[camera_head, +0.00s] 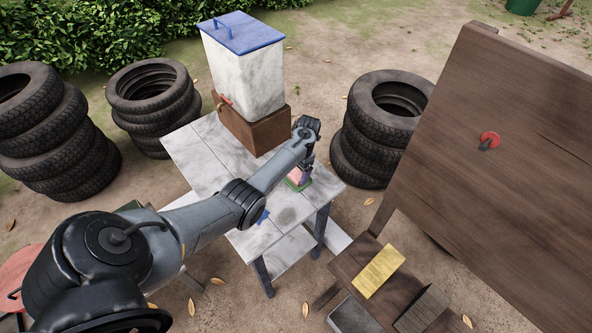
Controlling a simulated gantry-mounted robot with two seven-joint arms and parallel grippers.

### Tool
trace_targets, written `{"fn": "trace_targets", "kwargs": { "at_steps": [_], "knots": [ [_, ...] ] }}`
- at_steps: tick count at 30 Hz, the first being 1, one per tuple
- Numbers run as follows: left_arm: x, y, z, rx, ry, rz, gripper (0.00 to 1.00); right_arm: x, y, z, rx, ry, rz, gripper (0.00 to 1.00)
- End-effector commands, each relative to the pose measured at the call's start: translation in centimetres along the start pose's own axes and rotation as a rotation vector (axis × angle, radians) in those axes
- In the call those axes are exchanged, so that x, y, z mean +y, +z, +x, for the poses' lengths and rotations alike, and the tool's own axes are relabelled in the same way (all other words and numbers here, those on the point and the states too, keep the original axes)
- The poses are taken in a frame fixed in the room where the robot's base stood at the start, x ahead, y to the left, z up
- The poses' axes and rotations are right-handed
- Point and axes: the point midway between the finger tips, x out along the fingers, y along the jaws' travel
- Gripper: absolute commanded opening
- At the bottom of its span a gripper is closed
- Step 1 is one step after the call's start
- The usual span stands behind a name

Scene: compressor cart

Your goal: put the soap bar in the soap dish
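A small green soap dish (304,186) sits near the right edge of the tiled table (232,152). A pink soap bar (297,177) shows at the dish, below my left gripper (304,168). Whether the bar rests in the dish or is held just above it is too small to tell. My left arm reaches across the table from the lower left, and its gripper points down over the dish. The fingers are small and partly hidden, so I cannot tell whether they are open or shut. My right gripper is out of view.
A white tank with a blue lid (243,62) stands on a brown block (250,124) at the table's back. A blue item (262,216) lies partly behind my arm. Tyre stacks (372,128) stand around. A wooden board (490,150) and a bench with a yellow block (379,271) are at right.

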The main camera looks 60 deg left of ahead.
Motion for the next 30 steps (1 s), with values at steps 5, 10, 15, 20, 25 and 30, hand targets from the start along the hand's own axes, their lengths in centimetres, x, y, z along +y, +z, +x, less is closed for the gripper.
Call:
{"fn": "trace_targets", "kwargs": {
  "at_steps": [5,10,15,20,25,30],
  "knots": [
    [0.0,0.0,0.0,0.0,0.0,0.0,1.0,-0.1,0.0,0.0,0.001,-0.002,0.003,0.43],
    [0.0,-0.1,-0.3,0.0,0.0,-0.001,1.0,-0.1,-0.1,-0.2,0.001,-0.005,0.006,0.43],
    [0.0,-0.1,-1.9,-0.001,0.001,-0.001,1.0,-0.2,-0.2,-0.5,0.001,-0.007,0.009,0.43],
    [0.1,-0.1,-4.8,-0.002,0.001,-0.003,1.0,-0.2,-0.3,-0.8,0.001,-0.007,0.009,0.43],
    [0.1,-0.1,-7.9,-0.002,0.001,-0.001,1.0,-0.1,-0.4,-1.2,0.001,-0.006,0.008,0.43],
    [0.1,-0.1,-10.4,-0.001,0.001,-0.001,1.0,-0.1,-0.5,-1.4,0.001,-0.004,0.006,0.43]
  ]
}}
